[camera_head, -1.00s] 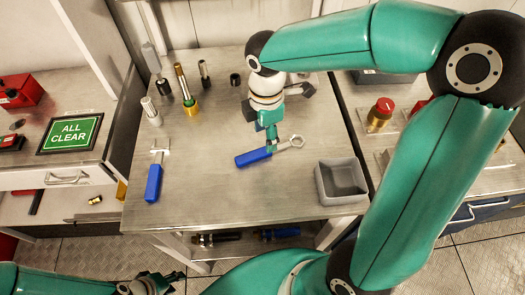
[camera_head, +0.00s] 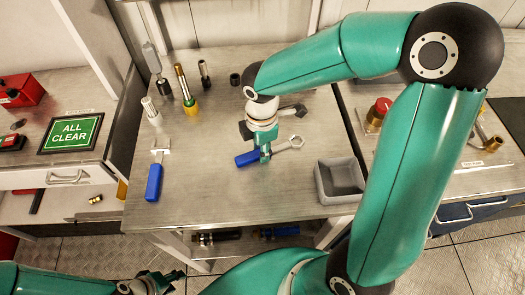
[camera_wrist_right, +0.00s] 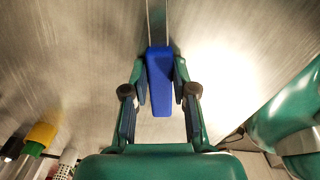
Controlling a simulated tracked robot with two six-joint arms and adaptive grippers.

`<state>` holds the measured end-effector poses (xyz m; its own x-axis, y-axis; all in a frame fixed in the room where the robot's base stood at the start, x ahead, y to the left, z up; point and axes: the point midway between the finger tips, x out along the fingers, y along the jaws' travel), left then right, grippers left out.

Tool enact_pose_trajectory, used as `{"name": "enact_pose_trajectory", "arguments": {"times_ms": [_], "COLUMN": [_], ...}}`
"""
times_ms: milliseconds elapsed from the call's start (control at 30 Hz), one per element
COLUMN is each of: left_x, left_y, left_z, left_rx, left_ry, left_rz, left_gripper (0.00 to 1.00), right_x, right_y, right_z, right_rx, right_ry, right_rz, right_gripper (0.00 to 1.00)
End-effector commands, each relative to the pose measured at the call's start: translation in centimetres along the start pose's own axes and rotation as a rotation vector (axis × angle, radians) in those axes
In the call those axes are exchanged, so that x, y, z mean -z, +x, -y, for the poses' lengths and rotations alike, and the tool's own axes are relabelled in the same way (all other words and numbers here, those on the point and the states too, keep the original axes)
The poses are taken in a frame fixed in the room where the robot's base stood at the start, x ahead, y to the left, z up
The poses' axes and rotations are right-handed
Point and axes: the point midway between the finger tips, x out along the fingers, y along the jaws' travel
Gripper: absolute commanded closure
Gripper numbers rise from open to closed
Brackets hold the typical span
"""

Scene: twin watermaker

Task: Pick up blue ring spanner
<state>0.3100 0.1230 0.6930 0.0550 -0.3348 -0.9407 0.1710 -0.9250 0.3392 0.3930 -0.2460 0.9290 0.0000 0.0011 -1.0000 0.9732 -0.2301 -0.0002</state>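The blue ring spanner (camera_head: 246,159) lies on the metal bench in the head view, its ring end (camera_head: 297,142) to the right. My right gripper (camera_head: 265,156) is down at its blue handle, with the fingers hiding part of it. In the right wrist view the blue handle (camera_wrist_right: 160,80) lies between the fingers of my right gripper (camera_wrist_right: 160,88), which look closed in against its sides. The spanner appears to rest on the bench. My left gripper (camera_head: 157,284) is at the bottom edge of the head view, away from the bench; its fingers are unclear.
Another blue-handled tool (camera_head: 154,180) lies at the bench's left. A grey open bin (camera_head: 340,182) stands at the front right. Several upright fittings, one with a yellow base (camera_head: 190,108), stand at the back left.

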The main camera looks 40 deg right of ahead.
Motion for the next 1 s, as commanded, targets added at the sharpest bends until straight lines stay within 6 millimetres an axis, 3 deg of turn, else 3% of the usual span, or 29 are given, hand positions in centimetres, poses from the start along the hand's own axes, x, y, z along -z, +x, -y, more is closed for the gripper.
{"name": "enact_pose_trajectory", "arguments": {"times_ms": [667, 867, 1000], "left_x": [0.0, 0.0, 0.0], "left_y": [0.0, -0.1, -0.2], "left_z": [0.0, 0.0, -0.1], "left_rx": [0.000, 0.000, 0.000], "left_ry": [0.000, 0.000, 0.000], "left_rz": [0.000, 0.000, 0.000], "left_gripper": [0.60, 0.60, 0.60], "right_x": [0.0, 0.1, 0.1], "right_y": [-0.6, -2.6, -5.4], "right_z": [-0.1, -0.1, -0.2], "right_rx": [-0.001, -0.005, -0.008], "right_ry": [-0.001, -0.002, -0.002], "right_rz": [0.001, 0.000, -0.001], "right_gripper": [1.00, 1.00, 1.00]}}
